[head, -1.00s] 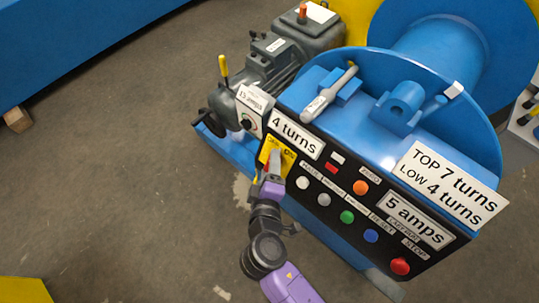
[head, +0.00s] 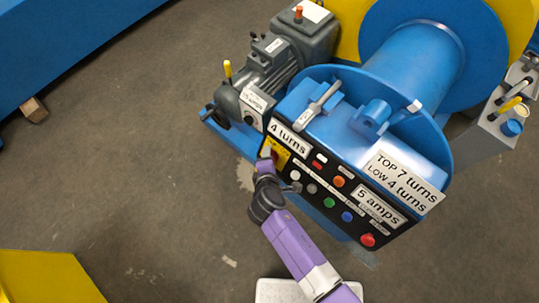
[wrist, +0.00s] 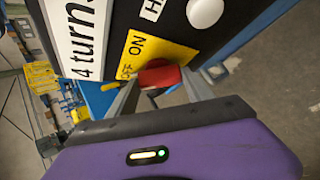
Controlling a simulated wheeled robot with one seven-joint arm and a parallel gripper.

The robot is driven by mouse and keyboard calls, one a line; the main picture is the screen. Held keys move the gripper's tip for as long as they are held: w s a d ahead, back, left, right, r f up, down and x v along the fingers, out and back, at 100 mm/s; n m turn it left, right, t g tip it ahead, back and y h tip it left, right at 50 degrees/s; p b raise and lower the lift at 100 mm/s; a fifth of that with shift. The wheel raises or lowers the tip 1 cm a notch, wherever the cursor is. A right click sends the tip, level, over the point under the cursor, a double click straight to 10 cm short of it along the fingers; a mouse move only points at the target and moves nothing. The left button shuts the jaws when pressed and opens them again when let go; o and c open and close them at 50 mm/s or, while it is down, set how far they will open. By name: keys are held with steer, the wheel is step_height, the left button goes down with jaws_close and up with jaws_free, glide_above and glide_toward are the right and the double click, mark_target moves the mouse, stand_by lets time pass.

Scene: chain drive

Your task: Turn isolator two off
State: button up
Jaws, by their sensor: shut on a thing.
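A yellow isolator plate (head: 280,151) is at the left end of the black control panel, beside the "4 turns" label. In the wrist view the plate (wrist: 150,52) reads OFF and ON, and a red switch handle (wrist: 160,74) stands out from it. My gripper (head: 267,162) is at this plate. In the wrist view my gripper (wrist: 160,92) has one finger on each side of the red handle and is shut on it. The fingers partly hide the handle, so its exact setting is hard to tell. No "isolator two" label is readable.
The panel (head: 335,195) carries several coloured buttons close to the right of my gripper, with a red one (head: 368,240) at the far end. A grey motor (head: 268,72) and a blue drum (head: 410,60) stand behind. The floor (head: 150,190) at left is clear.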

steer(key=shift+r+n+g+p, duration=0.15)
steer(key=shift+n+g+p, duration=0.25)
steer(key=shift+p, duration=0.45)
steer(key=shift+a+n, duration=0.1)
steer(key=shift+n, duration=0.2)
steer(key=o, duration=1.4)
steer(key=shift+c, duration=0.2)
steer(key=shift+p, duration=0.3)
steer(key=v, duration=0.7)
steer(key=shift+s+r, duration=0.2)
steer(key=shift+s, duration=0.05)
steer(key=shift+a+h, duration=0.1)
steer(key=shift+h, duration=0.2)
